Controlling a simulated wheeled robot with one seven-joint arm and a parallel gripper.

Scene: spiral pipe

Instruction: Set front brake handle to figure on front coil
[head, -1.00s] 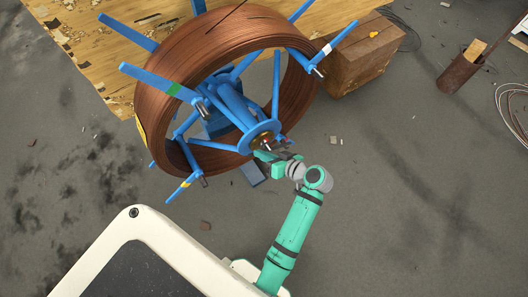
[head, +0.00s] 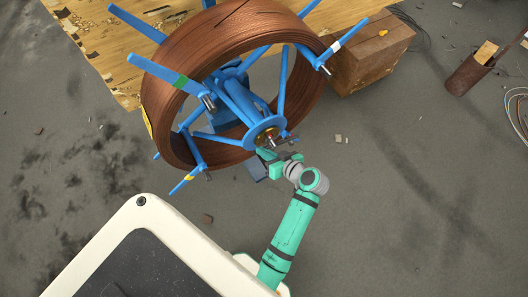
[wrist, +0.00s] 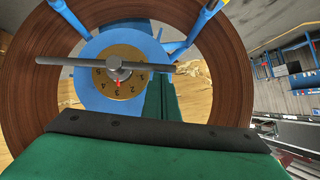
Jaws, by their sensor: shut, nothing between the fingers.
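The front coil (head: 185,62) is a copper-brown winding on a blue spoked wheel in the head view. At its hub is the front brake handle (wrist: 75,62), a grey bar lying nearly level across a brass dial (wrist: 120,85) in the wrist view. The dial has dark figures and a small red mark just below the handle's centre; which figure is set I cannot tell for sure. My gripper (head: 270,155) is shut and empty, just in front of the hub. Its green finger (wrist: 163,98) stands below the handle's right half; whether they touch is unclear.
Blue spokes with peg ends stick out around the coil, one with a green band (head: 181,82). A brown wooden box (head: 372,58) stands right of the coil. A rusty bin (head: 468,75) is at the far right. The grey floor (head: 400,190) on the right is mostly clear.

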